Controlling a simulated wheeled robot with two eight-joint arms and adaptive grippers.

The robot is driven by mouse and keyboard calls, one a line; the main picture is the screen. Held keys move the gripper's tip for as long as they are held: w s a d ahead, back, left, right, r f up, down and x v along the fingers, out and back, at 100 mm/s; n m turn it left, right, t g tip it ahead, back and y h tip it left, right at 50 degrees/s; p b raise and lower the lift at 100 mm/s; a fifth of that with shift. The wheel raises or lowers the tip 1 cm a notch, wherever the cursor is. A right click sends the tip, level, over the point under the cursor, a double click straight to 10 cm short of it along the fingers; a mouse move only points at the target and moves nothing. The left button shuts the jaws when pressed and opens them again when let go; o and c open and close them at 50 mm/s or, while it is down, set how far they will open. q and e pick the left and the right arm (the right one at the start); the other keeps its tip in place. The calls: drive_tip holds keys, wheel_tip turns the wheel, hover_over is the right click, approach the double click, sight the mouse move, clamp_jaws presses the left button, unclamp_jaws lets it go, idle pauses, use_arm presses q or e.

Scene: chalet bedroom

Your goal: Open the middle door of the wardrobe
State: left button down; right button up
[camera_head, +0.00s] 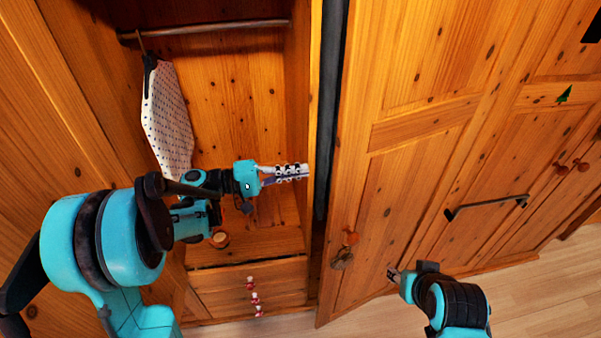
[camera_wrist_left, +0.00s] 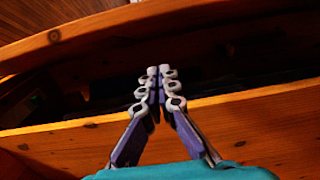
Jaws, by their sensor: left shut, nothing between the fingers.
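The wardrobe's middle door (camera_head: 415,190) is pine with a round wooden knob (camera_head: 350,238) near its left edge. It stands ajar, with a dark gap between its left edge and the upright divider (camera_head: 313,130). My left gripper (camera_head: 303,171) is shut and empty, with its tips at the divider's front edge beside the gap. In the left wrist view the shut fingers (camera_wrist_left: 158,72) point at a dark opening between two wooden edges. My right gripper (camera_head: 392,273) is low in front of the door, right of the knob; its finger opening is too small to judge.
A black bar handle (camera_head: 487,207) and two wooden knobs (camera_head: 571,166) lie to the right. Clear floor (camera_head: 545,290) is at bottom right.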

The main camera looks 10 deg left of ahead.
sight(334, 178)
use_arm(q)
drive_tip(key=shift+s+d+b, duration=0.2)
drive_tip(key=shift+d+b, duration=0.25)
drive_tip(key=shift+d, duration=1.8)
drive_tip(key=shift+s+d+b, duration=0.2)
drive_tip(key=shift+d+b, duration=0.2)
drive_tip(key=shift+d, duration=1.85)
